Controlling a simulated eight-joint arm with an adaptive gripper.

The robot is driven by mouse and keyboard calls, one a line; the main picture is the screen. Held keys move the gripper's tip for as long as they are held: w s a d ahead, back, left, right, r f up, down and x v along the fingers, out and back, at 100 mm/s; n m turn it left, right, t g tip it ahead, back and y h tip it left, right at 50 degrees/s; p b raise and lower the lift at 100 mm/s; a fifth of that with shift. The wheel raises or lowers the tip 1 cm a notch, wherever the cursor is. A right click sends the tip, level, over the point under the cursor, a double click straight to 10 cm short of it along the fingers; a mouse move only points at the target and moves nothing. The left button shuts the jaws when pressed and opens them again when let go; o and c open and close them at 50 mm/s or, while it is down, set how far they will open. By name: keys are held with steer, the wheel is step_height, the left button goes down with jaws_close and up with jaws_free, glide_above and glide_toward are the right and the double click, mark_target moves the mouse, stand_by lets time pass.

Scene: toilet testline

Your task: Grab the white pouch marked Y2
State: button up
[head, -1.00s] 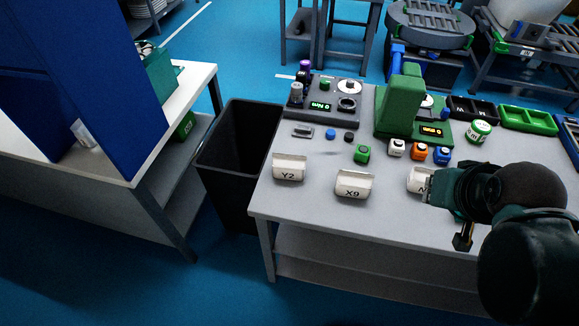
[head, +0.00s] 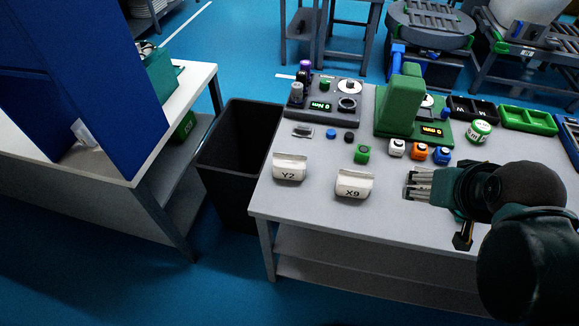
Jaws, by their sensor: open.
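The white pouch marked Y2 (head: 289,168) sits at the left end of the grey worktable (head: 315,208), near its front edge, with its label facing me. A similar white pouch marked X9 (head: 354,184) is to its right. My gripper (head: 411,184) is at the right, over the table, with its fingers pointing left. It is open, and no pouch shows between its fingers. It is to the right of X9 and well apart from Y2, with X9 between them.
A black bin (head: 238,150) stands left of the table. The table in front of the pouches is bare.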

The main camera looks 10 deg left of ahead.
steer(key=n+g+p, duration=0.7)
steer(key=n+p, duration=0.6)
steer(key=n, duration=0.6)
glide_above(289, 161)
steer(key=f, duration=0.8)
steer(key=shift+w+d, duration=0.15)
steer(key=shift+d, duration=0.25)
steer(key=shift+a+f, duration=0.35)
steer(key=shift+f, duration=1.3)
